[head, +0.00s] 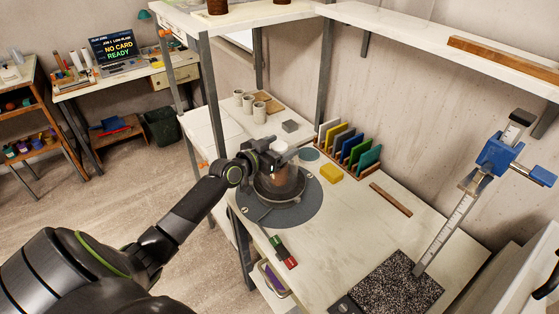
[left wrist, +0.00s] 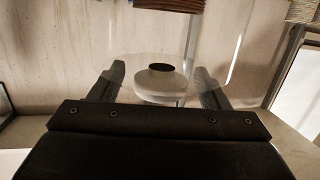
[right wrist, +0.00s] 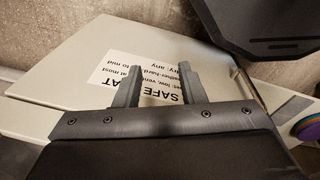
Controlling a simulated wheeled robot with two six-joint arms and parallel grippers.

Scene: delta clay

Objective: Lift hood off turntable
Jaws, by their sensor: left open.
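The clear hood (head: 296,176) stands on the round grey turntable (head: 249,212) at the near left of the workbench, with a brownish form inside it. A pale knob (head: 280,147) shows at its top. My left gripper (head: 271,158) is at the top of the hood. In the left wrist view, its open fingers (left wrist: 158,88) stand on either side of a pale rounded knob (left wrist: 155,88) with a dark top, with gaps on both sides. The right wrist view shows my right gripper (right wrist: 157,82) open and empty, away from the hood.
A rack of coloured cards (head: 350,147) and a yellow block (head: 331,173) lie behind the turntable. A height gauge (head: 448,220) stands on a speckled plate (head: 390,287) at right. An upper shelf (head: 440,39) overhangs. A printed sheet (right wrist: 140,80) lies beyond my right gripper.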

